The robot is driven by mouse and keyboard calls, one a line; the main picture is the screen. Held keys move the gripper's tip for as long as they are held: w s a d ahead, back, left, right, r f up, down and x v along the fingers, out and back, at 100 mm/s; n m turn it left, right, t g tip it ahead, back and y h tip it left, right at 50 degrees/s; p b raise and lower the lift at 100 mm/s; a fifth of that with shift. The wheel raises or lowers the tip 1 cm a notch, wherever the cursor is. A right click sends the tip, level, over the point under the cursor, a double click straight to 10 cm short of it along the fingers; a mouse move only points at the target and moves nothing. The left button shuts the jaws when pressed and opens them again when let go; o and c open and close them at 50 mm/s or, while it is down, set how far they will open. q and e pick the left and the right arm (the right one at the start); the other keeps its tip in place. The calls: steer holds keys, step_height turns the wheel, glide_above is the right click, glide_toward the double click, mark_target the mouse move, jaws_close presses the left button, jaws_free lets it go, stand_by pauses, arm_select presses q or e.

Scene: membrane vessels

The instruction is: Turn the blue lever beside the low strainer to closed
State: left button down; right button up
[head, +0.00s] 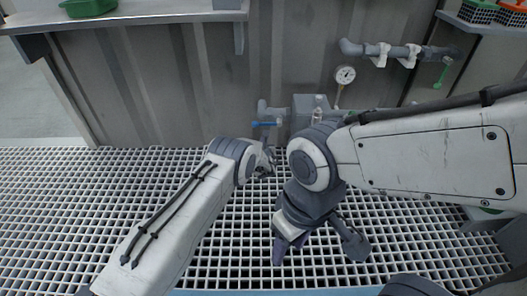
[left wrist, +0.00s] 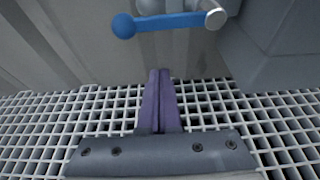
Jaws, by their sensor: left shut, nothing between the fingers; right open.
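The blue lever (head: 265,124) is low at the wall, on the grey pipework left of a grey box-shaped body (head: 306,103). In the left wrist view the lever (left wrist: 165,22) lies nearly level across the top, with its ball end at left and its pivot at right. My left gripper (head: 268,168) is below the lever; its purple fingers (left wrist: 160,74) are shut and empty, tips apart from the lever. My right gripper (head: 318,250) is open and empty over the grating, in front. I cannot tell which part is the strainer; my right arm hides some pipework.
A pressure gauge (head: 345,75) stands above the pipework. A higher pipe (head: 385,51) with a green handle (head: 443,73) is at upper right. A shelf (head: 130,16) with a green tray (head: 90,7) is at upper left. The grating floor (head: 60,190) is clear at left.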

mark_target(267, 124)
arm_select(q)
steer(key=w+r+b, duration=0.2)
steer(key=r+b, duration=0.1)
steer(key=shift+w+r, duration=0.1)
steer(key=shift+w, duration=0.3)
